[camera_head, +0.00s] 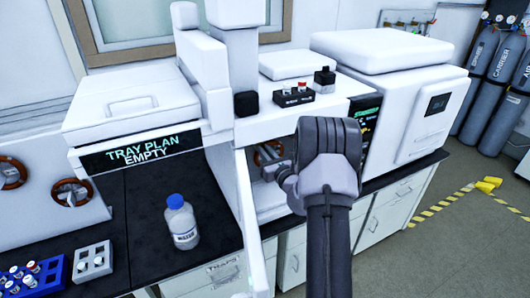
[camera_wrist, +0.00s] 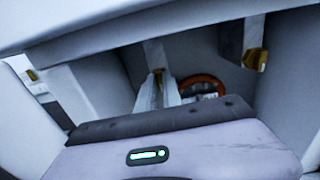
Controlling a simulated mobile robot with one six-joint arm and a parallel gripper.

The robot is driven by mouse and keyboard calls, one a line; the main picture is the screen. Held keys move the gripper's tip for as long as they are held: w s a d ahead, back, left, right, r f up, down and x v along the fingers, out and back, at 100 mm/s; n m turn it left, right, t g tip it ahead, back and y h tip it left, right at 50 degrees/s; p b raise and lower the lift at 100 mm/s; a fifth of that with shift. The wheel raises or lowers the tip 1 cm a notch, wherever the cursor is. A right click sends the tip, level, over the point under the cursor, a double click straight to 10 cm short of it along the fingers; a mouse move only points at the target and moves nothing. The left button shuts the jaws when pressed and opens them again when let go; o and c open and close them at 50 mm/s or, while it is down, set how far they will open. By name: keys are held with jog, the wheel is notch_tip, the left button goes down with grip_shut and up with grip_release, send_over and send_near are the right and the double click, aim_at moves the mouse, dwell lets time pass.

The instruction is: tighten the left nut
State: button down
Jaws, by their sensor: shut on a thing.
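My gripper (camera_wrist: 160,92) reaches into the recess of the white instrument, and its narrow fingers close around a small brass nut (camera_wrist: 157,76) under a pale post. This looks like the left nut, since another brass nut (camera_wrist: 255,59) hangs from a post to its right in the wrist view. The fingers hide most of the held nut, and how tight it sits cannot be told. In the head view my gripper (camera_head: 268,152) is at the open front of the middle instrument, partly covered by my wrist. The nuts are not discernible there.
An orange-brown coil (camera_wrist: 204,84) lies behind the fingers. The recess walls and upper edge are close around my gripper. A blue-capped bottle (camera_head: 181,222) stands on the dark bench at left, near a blue vial rack (camera_head: 32,278). A small black vial tray (camera_head: 293,97) sits above.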

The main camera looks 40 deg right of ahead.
jog(key=shift+r+m+p, duration=0.1)
jog(key=shift+m+p, duration=0.2)
jog(key=shift+p, duration=0.05)
jog(key=m+p, duration=0.3)
jog(key=m, duration=0.2)
jog(key=m+p, duration=0.3)
jog(key=m, duration=0.3)
jog(key=m+p, duration=0.4)
jog(key=m, duration=0.2)
jog(key=shift+d+f, duration=0.15)
jog(key=shift+f, duration=0.1)
jog(key=shift+m, duration=0.3)
jog(key=c, duration=1.5)
grip_release()
jog(key=shift+s, duration=0.1)
